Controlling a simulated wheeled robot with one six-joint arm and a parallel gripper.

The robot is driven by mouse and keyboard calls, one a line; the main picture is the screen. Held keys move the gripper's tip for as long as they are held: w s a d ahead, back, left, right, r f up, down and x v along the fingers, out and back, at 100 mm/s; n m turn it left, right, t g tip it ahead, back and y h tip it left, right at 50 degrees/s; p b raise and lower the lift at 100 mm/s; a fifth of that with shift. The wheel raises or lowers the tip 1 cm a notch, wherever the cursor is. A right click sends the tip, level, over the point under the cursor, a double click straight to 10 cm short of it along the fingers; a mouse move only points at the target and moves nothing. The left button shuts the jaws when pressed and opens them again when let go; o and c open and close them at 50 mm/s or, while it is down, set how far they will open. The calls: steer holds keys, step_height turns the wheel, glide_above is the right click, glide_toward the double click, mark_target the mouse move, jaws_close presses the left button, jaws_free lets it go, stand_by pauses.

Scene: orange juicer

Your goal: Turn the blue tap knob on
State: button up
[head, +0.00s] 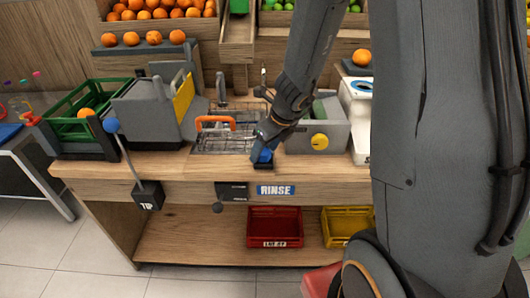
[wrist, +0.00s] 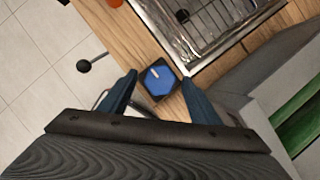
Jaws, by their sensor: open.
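The blue tap knob (wrist: 160,81) shows in the wrist view as a round blue disc with a pale line mark, set on a dark square base on the wooden counter. In the head view the knob (head: 264,156) is partly hidden by my arm. My gripper (wrist: 158,82) is open, with one blue-grey finger on each side of the knob. I cannot tell whether the fingers touch it. In the head view my gripper (head: 266,146) is largely hidden by my own wrist. The sink (head: 222,145) with its wire rack lies just behind the knob.
A grey box with a yellow knob (head: 320,141) stands right of my gripper. A lever with a blue ball (head: 111,125) stands at the left. An orange-handled basket (head: 216,121) is at the sink. A RINSE label (head: 276,190) is on the counter front.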

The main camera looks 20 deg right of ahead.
steer(key=shift+f, duration=0.15)
steer(key=shift+c, duration=0.4)
steer(key=c, duration=1)
steer(key=shift+n, duration=0.3)
steer(key=n+p, duration=0.1)
steer(key=n+g+y, duration=0.1)
steer(key=n, duration=0.1)
steer(key=shift+w+d+n+p, duration=0.15)
steer(key=shift+n+p, duration=0.15)
steer(key=shift+p, duration=0.05)
steer(key=n+p, duration=0.1)
steer(key=n, duration=0.1)
steer(key=n+g+y, duration=0.1)
steer(key=n, duration=0.1)
steer(key=shift+w+n+g+p, duration=0.15)
steer(key=shift+n+g+p, duration=0.15)
steer(key=shift+p, duration=0.05)
steer(key=n+g, duration=0.1)
steer(key=n, duration=0.3)
steer(key=shift+w+n+g+y, duration=0.15)
steer(key=shift+n+g+y, duration=0.15)
steer(key=shift+g, duration=0.1)
steer(key=n, duration=0.2)
steer(key=n+g, duration=0.1)
steer(key=n, duration=0.1)
steer(key=shift+w+g, duration=0.1)
steer(key=shift+g, duration=0.2)
steer(key=shift+n, duration=0.4)
